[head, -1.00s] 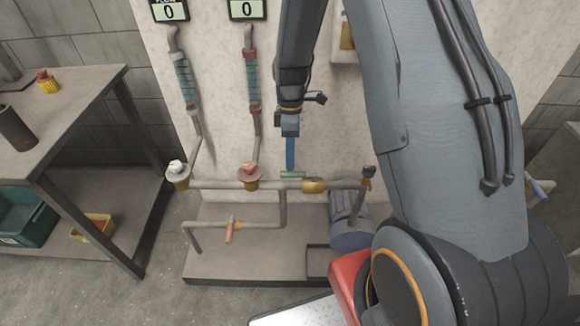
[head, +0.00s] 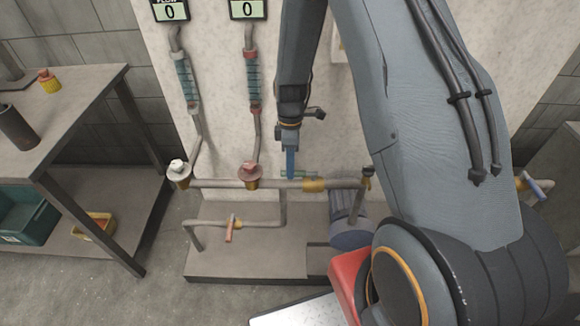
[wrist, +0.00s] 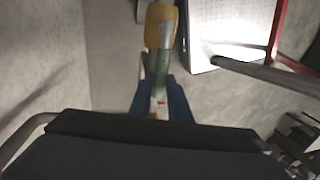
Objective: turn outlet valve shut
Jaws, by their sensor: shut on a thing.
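A valve with a yellow body (head: 315,185) sits on the main horizontal pipe, and its green handle (head: 301,174) lies just above the pipe. My gripper (head: 291,174) points down, with its blue fingers at the left part of this handle. In the wrist view, the yellow body (wrist: 160,27) is at the top and the green handle (wrist: 162,77) runs down between the two blue fingers (wrist: 161,100). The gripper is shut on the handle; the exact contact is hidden. No label shows which valve is the outlet.
A white-knob valve (head: 177,170) and a red-knob valve (head: 249,171) stand to the left on the pipe. An orange handle (head: 230,228) is on the lower pipe. A blue handle (head: 540,187) is at far right. Two displays read 0. A workbench (head: 75,100) stands left.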

